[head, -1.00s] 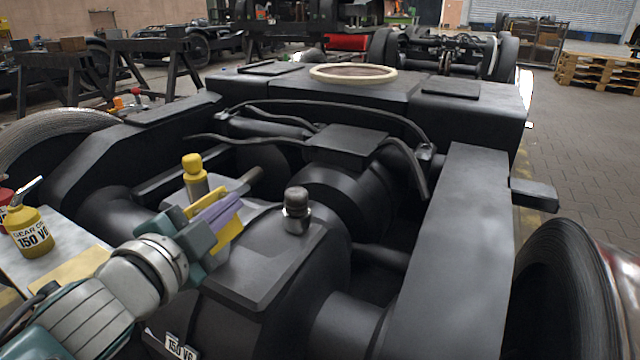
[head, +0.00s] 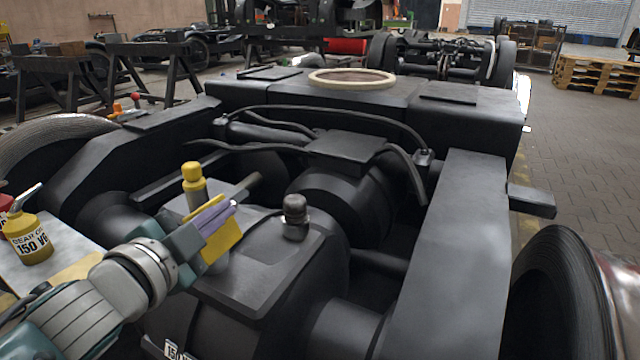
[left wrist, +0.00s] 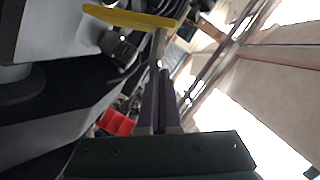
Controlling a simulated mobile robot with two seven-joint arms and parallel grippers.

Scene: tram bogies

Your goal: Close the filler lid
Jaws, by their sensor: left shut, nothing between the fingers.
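The yellow flap (head: 223,241), which I take to be the filler lid, stands tilted up over the dark gear housing (head: 255,275). In the left wrist view the lid (left wrist: 130,17) shows nearly edge-on at the top, with a grey stem below it. My left gripper (head: 232,206) is shut and empty, its purple fingers lying across the lid in the head view. In the left wrist view the fingers (left wrist: 159,80) point toward the stem. I cannot tell whether they touch the lid. The filler opening is hidden. My right gripper is not in view.
A yellow-topped post (head: 192,178) stands just behind the gripper. A dark-capped metal fitting (head: 295,215) rises to its right. A yellow oil can (head: 30,238) stands on a bench at the left. Bogie frame beams and hoses surround the housing.

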